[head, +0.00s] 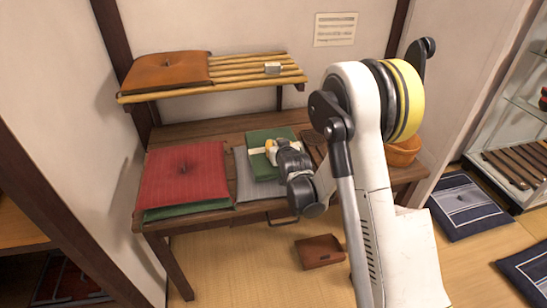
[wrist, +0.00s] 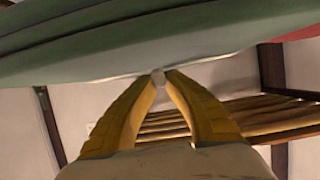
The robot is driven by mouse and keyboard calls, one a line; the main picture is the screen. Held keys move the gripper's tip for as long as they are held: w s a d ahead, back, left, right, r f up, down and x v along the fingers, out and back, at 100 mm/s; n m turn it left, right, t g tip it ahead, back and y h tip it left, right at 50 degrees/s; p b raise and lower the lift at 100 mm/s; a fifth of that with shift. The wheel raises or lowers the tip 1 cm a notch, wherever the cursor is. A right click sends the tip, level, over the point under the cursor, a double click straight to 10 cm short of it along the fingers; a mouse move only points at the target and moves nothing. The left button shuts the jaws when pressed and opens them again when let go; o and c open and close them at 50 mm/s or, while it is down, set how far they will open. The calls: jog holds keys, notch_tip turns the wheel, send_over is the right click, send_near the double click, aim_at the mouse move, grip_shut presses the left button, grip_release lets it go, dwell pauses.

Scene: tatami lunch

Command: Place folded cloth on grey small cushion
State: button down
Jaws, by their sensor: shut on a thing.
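The folded cloth (head: 261,138) is green with a pale band, over the grey striped small cushion (head: 246,184) on the wooden table. My gripper (head: 271,148), with yellow fingers, is shut at the cloth near its pale band. In the wrist view, the fingertips (wrist: 158,76) meet at the pale edge of the green layered cloth (wrist: 150,42), which fills the top of the picture. My wrist hides the cloth's right part and some of the cushion. I cannot tell whether the cloth touches the cushion.
A red cushion (head: 182,172) lies on a green one (head: 186,209) at the table's left.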

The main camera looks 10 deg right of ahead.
jog(key=shift+w+a+f, duration=0.2)
jog(key=shift+w+f, duration=0.25)
jog(key=shift+w, duration=0.25)
notch_tip(320, 180, down, 4)
jog(key=b, duration=0.2)
jog(key=shift+f+b, duration=0.1)
jog(key=shift+b, duration=0.25)
jog(key=shift+r, duration=0.2)
jog(key=c, duration=1.5)
grip_release()
jog(key=shift+c, duration=0.2)
